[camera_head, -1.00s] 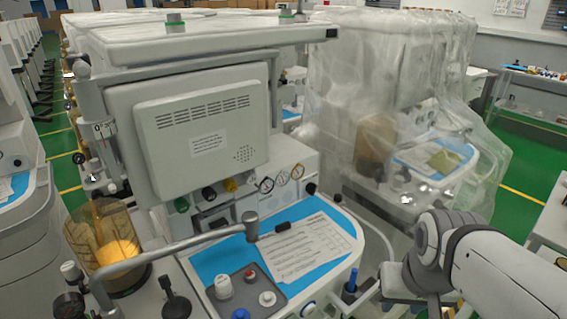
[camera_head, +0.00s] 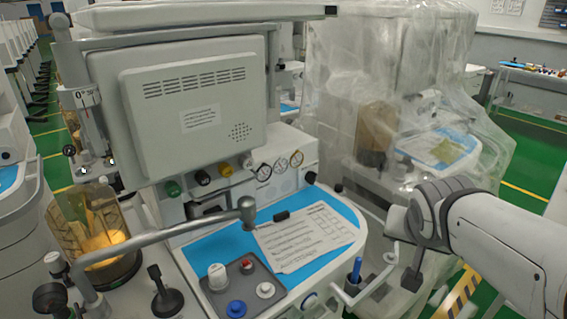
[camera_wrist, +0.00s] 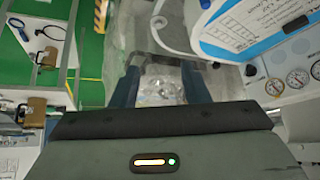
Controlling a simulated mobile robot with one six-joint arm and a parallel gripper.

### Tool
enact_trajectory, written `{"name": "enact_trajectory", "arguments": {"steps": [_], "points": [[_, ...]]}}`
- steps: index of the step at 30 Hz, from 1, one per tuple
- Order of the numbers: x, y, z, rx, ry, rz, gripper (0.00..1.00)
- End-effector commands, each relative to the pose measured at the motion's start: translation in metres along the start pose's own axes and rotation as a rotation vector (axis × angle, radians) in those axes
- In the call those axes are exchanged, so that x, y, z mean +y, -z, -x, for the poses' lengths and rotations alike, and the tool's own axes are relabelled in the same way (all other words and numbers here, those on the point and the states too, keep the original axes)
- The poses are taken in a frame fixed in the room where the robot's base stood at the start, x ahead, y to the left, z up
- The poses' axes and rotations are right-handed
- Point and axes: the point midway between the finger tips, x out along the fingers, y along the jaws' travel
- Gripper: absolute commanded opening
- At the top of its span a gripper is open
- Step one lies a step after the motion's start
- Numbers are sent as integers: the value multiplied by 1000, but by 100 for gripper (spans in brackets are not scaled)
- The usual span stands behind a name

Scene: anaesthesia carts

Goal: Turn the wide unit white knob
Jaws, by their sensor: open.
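A grey panel (camera_head: 268,272) on the near corner of the wide white unit's worktop (camera_head: 345,246) bears a tall white knob (camera_head: 217,277), a small red knob (camera_head: 246,264), a low white knob (camera_head: 265,290) and a blue knob (camera_head: 237,308). Which white knob is meant I cannot tell. My gripper (camera_wrist: 160,78) is open, its two dark fingers apart in the wrist view. Blurred clear material shows beyond and between them. In the head view my arm reaches in from the right, and the gripper is right of the panel, apart from the knobs.
A grey bent arm (camera_head: 165,235) with an upright end crosses the unit left of the panel. A paper sheet (camera_head: 305,238) lies on blue cover. A blue-topped item (camera_head: 355,270) stands by the right edge. A plastic-wrapped unit (camera_head: 335,110) stands behind. Green floor shows at right.

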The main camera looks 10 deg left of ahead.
Motion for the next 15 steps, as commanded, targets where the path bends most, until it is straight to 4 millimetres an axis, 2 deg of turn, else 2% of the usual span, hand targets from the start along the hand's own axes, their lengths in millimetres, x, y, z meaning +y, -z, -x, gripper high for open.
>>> {"name": "enact_trajectory", "arguments": {"steps": [1, 5, 6, 10, 12, 15], "points": [[-16, 8, -30, 96, 36, -42, 41], [-67, 54, -51, 315, 199, -171, 41], [-86, 65, -54, 367, 269, -208, 41], [-154, 85, -58, 466, 544, -307, 41], [-192, 87, -55, 472, 705, -347, 41], [-240, 79, -48, 427, 918, -381, 41]]}}
